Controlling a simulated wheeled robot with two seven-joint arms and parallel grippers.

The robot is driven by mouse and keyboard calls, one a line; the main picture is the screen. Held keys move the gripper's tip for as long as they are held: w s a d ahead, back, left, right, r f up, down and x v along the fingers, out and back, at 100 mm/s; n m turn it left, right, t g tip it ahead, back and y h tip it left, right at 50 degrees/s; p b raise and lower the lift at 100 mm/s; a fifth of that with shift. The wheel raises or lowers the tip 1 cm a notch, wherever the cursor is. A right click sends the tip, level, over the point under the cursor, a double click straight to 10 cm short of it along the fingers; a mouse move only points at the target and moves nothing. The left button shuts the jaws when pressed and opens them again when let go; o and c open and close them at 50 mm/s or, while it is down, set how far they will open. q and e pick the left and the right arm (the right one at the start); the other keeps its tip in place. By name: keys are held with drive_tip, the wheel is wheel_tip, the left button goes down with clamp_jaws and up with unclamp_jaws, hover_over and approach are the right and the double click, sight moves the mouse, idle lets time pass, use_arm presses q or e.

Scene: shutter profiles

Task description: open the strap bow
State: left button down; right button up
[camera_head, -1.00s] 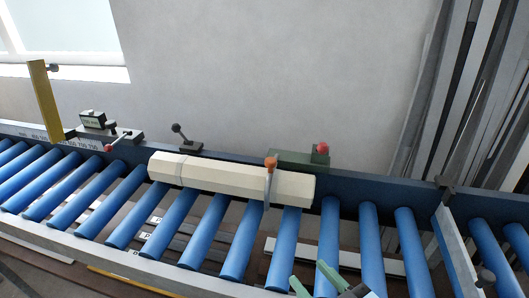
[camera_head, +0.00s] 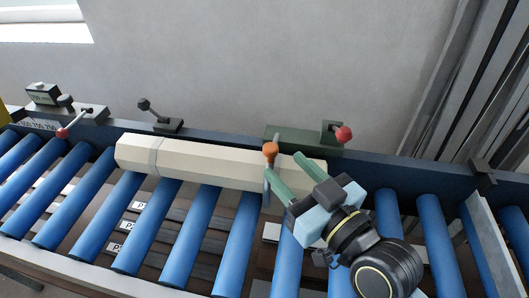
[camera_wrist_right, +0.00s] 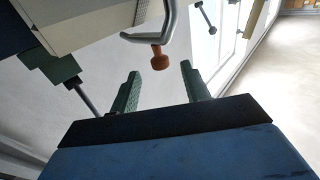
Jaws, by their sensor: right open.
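The strap bow (camera_head: 267,184) is a thin grey bar with an orange knob (camera_head: 270,149) at its end. It crosses the cream profile (camera_head: 205,160), which lies on the blue rollers. In the right wrist view the bow (camera_wrist_right: 170,22) is bent, and its orange knob (camera_wrist_right: 159,58) shows between the fingertips, just beyond them. My right gripper (camera_head: 285,164) has green fingers, open and empty, close to the knob. I cannot tell whether a finger touches it. It also shows in the right wrist view (camera_wrist_right: 160,71). My left gripper is out of view.
A dark green block (camera_head: 296,138) with a red ball knob (camera_head: 343,134) stands behind the profile's right end. A black-knobbed lever (camera_head: 160,116) and a red-tipped lever (camera_head: 72,126) are on the back rail further left. An upright plate (camera_head: 489,246) stands across the rollers at right.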

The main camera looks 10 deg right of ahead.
sight(266, 146)
drive_tip(key=p+x, duration=0.1)
drive_tip(key=x, duration=0.5)
drive_tip(key=shift+w+a+r, duration=0.1)
drive_tip(key=shift+w, duration=0.2)
drive_tip(key=shift+w+a, duration=0.25)
drive_tip(key=shift+w, duration=0.35)
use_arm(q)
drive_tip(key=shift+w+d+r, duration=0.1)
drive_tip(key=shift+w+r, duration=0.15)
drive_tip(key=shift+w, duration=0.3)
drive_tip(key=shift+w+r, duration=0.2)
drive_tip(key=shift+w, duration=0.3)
use_arm(e)
clamp_jaws()
